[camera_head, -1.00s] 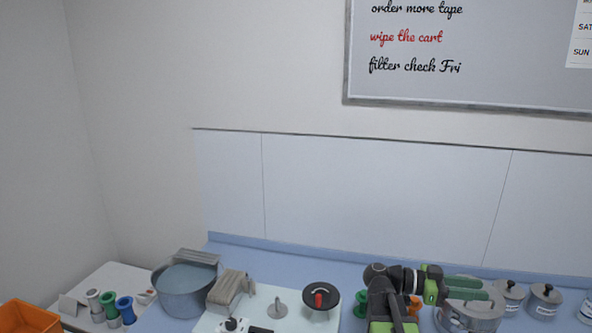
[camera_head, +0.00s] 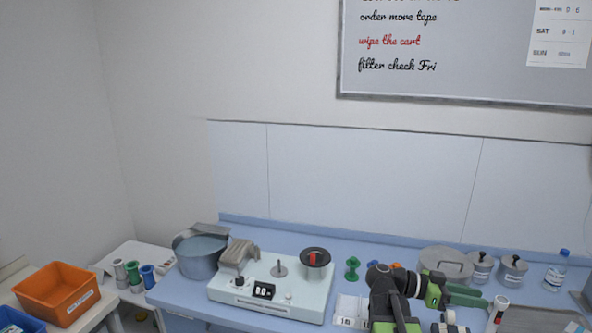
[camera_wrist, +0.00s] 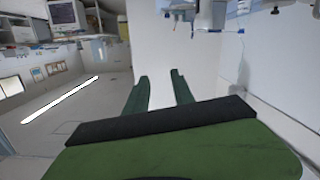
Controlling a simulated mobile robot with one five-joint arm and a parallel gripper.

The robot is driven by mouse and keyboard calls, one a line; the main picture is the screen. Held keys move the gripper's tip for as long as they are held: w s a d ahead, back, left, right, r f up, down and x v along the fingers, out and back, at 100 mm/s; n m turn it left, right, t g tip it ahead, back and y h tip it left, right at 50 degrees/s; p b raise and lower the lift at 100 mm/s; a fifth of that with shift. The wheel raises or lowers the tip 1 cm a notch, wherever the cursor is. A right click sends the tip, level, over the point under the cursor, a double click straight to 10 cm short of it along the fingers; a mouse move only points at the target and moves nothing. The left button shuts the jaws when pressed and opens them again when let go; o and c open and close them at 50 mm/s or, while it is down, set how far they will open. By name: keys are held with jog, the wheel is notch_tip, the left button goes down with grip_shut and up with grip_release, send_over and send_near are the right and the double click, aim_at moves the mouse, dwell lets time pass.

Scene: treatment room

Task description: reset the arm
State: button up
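My arm (camera_head: 384,287) shows at the lower right in the head view, folded in front of the counter. My gripper (camera_head: 478,296) points to the right there, its green fingers overlapping the counter items behind. In the wrist view my gripper (camera_wrist: 160,80) has two green fingers standing apart with a clear gap. Nothing is between them; only pale wall and room show beyond.
The blue counter (camera_head: 345,240) holds a grey basin (camera_head: 200,262), a pale device (camera_head: 300,300), a green spool (camera_head: 352,270), lidded metal pots (camera_head: 512,270) and a bottle (camera_head: 556,272). An orange bin (camera_head: 58,292) is at the left. Space above the counter is clear.

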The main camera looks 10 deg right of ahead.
jog(key=w+a+f+n+t+y+b, duration=0.3)
jog(key=a+f+n+y, duration=0.4)
jog(key=a+f+n, duration=0.3)
jog(key=w+a+f+n+t+y+b, duration=0.3)
jog(key=a+f+n+y, duration=0.5)
jog(key=a+f, duration=1)
jog(key=a+n, duration=0.2)
jog(key=a, duration=0.5)
jog(key=shift+y+b, duration=0.3)
jog(key=shift+b, duration=0.1)
jog(key=shift+d, duration=0.1)
